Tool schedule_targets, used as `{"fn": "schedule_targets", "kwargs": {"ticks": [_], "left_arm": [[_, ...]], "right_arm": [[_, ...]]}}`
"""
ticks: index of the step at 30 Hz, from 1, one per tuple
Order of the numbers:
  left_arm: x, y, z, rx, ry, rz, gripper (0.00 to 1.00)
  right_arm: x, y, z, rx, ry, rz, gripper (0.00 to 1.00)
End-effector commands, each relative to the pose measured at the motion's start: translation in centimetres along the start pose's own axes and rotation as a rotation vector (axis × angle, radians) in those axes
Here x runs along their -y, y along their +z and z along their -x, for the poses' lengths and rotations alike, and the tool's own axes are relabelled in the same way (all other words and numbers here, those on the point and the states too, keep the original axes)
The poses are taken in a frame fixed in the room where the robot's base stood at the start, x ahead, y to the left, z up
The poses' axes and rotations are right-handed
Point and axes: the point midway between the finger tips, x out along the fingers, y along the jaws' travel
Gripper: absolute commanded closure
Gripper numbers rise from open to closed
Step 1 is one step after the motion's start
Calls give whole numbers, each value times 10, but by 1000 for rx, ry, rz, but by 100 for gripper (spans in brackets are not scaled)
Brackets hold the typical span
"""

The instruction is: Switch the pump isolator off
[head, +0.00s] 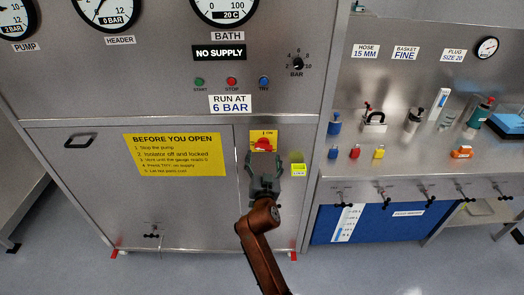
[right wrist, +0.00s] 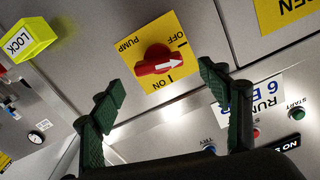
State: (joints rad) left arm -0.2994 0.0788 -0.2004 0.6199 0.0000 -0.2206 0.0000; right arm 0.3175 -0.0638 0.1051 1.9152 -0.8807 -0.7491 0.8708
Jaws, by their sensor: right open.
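The pump isolator is a red knob (right wrist: 154,64) with a white arrow on a yellow plate (right wrist: 130,48) marked PUMP, OFF and ON. In the right wrist view the arrow points to the right, between the ON and OFF marks. In the head view the isolator (head: 263,143) is on the cabinet front, right of the yellow notice. My right gripper (head: 264,160) is open and empty, just below the isolator. In the right wrist view its green fingertips (right wrist: 163,82) are spread to either side of the knob, apart from it. My left gripper is not in view.
A yellow-green lock (head: 298,169) is right of the isolator and also shows in the right wrist view (right wrist: 28,40). Start, stop and try buttons (head: 232,82) are above. A steel bench (head: 400,165) with fittings stands at right.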

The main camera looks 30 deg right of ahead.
Motion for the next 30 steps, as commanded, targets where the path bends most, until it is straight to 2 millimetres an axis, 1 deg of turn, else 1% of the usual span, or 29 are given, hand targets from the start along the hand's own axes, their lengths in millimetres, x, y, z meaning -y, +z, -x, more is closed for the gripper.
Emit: {"fn": "schedule_targets", "kwargs": {"ticks": [1,6,9,12,16,23,30], "left_arm": [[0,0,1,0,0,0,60],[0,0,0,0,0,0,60],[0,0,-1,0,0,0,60],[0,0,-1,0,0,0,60],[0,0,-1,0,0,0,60],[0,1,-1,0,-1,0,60],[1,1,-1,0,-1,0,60]], "right_arm": [[0,-2,-8,-3,0,3,30],[-1,-2,-36,-2,1,6,30],[-1,-1,-50,-1,2,7,30],[-1,-1,-59,-1,2,5,30],[-2,-1,-64,0,3,6,30],[-1,0,-64,0,2,5,30],[-1,0,-64,0,1,6,46]]}}
